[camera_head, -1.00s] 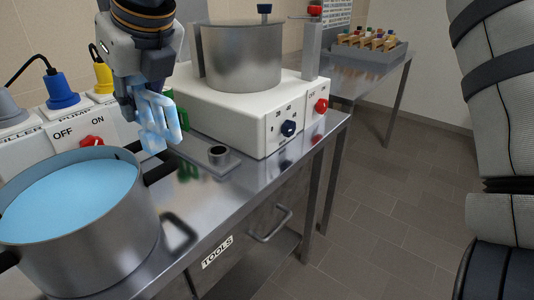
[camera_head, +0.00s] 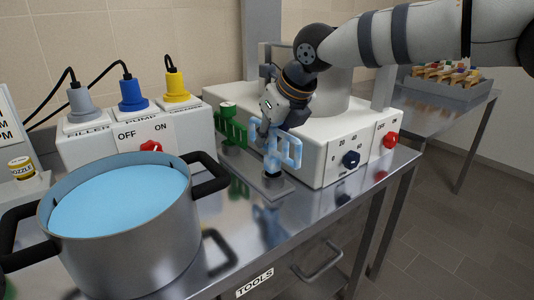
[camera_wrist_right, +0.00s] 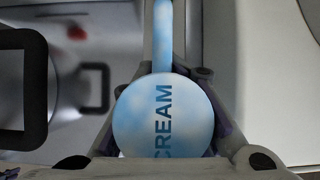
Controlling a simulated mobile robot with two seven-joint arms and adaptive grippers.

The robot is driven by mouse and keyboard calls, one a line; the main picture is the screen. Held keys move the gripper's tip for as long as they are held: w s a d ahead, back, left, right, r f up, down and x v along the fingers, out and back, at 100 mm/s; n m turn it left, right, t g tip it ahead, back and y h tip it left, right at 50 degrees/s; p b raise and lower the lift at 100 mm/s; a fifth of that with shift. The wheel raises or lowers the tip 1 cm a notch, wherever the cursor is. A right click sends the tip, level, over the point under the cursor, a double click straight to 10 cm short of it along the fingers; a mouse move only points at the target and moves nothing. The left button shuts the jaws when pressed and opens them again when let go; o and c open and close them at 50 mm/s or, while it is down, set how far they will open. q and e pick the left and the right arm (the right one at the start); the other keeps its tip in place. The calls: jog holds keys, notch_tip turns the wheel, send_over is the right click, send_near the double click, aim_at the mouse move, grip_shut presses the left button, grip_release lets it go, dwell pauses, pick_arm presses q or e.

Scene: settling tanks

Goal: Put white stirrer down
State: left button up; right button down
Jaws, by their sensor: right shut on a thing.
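The white stirrer (camera_head: 272,152), pale with blue patches from the liquid, is in my right gripper (camera_head: 272,125), which is shut on it. In the right wrist view its round top (camera_wrist_right: 163,116) reads "CREAM" between the fingers. It hangs upright over the small metal holder (camera_head: 268,188) on the bench. Its lower end meets the holder's cup in the picture; I cannot tell how deep it sits. My left gripper is not in view.
A pot of light blue liquid (camera_head: 120,240) stands at the left front. A green stirrer (camera_head: 231,128) stands just left of my gripper. The white heater unit (camera_head: 335,150) is close on the right. A switch box with coloured plugs (camera_head: 130,138) is behind the pot.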

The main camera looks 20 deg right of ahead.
aim_at(268, 151)
jog(key=f, duration=0.3)
jog(key=shift+w+d, duration=0.2)
jog(key=shift+w, duration=0.15)
jog(key=shift+f, duration=0.35)
jog(key=shift+f, duration=0.2)
jog(key=c, duration=1.5)
grip_release()
jog(key=shift+o, duration=0.2)
jog(key=p+v, duration=0.1)
jog(key=v, duration=1.1)
jog(key=shift+r+p, duration=0.2)
jog(key=shift+p, duration=0.15)
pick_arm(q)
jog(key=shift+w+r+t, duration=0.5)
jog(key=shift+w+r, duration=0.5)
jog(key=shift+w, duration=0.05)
pick_arm(e)
jog(key=shift+f, duration=0.1)
